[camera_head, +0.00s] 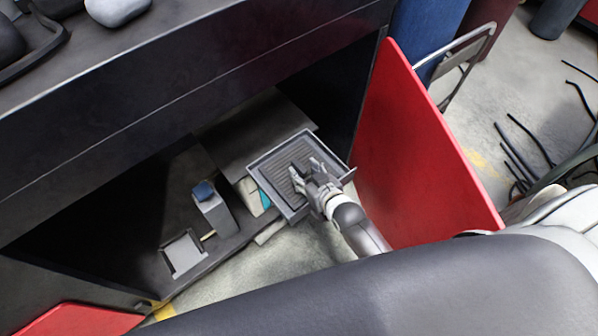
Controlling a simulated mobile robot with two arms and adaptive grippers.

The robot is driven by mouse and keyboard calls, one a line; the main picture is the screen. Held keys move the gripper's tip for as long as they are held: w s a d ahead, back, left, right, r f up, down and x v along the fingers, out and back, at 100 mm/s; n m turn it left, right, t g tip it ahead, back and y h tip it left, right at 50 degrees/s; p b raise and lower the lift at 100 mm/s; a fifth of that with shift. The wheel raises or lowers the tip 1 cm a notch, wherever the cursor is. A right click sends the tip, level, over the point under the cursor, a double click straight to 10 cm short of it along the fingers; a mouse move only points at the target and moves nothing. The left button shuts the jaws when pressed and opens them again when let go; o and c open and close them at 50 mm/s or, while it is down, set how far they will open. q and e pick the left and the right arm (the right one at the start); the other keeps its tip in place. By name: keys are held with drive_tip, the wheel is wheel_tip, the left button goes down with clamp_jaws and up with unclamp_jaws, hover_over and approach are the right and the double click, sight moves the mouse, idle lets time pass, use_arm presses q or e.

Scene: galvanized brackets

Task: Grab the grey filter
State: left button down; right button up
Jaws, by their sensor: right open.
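The grey filter (271,167) appears to be the square, framed grey piece with a ribbed face, at the open front of the dark cabinet. It sits tilted in the picture, with its ribbed face towards me. My right gripper (302,170) is open over the filter's right half, with its fingers pointing up-left across the ribs. The gripper covers part of the ribbed face, and I cannot tell whether the fingers touch it. My left gripper is not in view.
The cabinet's red door (415,150) stands open just right of my right arm. A grey box with a blue top (211,207) and a small light grey holder (184,253) stand on the cabinet floor. The dark cabinet top (200,50) overhangs the opening.

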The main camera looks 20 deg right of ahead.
sight(299, 170)
drive_tip(key=shift+x, duration=1.2)
drive_tip(key=shift+c, duration=0.3)
clamp_jaws()
